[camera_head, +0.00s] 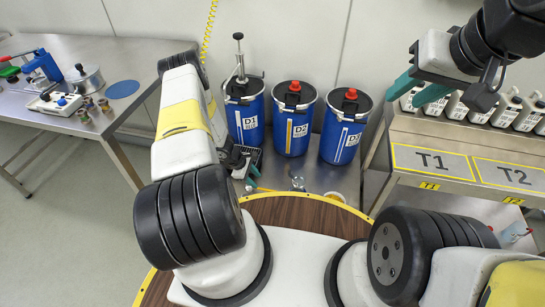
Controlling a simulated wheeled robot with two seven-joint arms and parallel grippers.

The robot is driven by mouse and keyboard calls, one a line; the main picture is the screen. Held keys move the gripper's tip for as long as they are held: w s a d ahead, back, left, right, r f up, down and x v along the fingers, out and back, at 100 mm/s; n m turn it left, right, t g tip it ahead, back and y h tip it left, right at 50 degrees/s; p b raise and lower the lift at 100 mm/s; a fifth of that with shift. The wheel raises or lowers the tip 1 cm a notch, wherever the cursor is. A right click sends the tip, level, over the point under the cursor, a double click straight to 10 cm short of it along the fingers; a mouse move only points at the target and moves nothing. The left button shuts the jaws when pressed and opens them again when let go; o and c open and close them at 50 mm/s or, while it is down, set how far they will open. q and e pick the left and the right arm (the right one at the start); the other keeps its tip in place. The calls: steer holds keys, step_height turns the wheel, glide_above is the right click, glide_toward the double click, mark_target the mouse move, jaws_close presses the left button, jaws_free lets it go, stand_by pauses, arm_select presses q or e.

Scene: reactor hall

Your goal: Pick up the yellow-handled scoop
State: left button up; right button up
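I cannot make out a clearly yellow-handled scoop. A small shiny metal piece (297,182) lies on the low metal surface in front of the blue drums; it may be the scoop's bowl, but its handle is not clear. My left gripper (254,179) is small and partly hidden beyond my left arm, low in front of drum D1 and left of that metal piece. Its teal fingers show, but their gap is unclear. My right gripper (418,85) is at the upper right, its two teal fingers apart and empty, above the near left end of the bottle shelf.
Blue drums D1 (243,112), D2 (293,125) and D3 (343,132) stand against the wall. A pump rises from D1. A bench with T1 (432,162) and T2 (507,175) plates and several bottles is right. A table (60,112) with instruments is left.

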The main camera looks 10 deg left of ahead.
mark_target(265, 189)
arm_select(q)
steer(key=x, duration=0.8)
steer(key=shift+s+d+f, duration=0.1)
steer(key=shift+d+f, duration=0.15)
steer(key=shift+f, duration=0.05)
jaws_close()
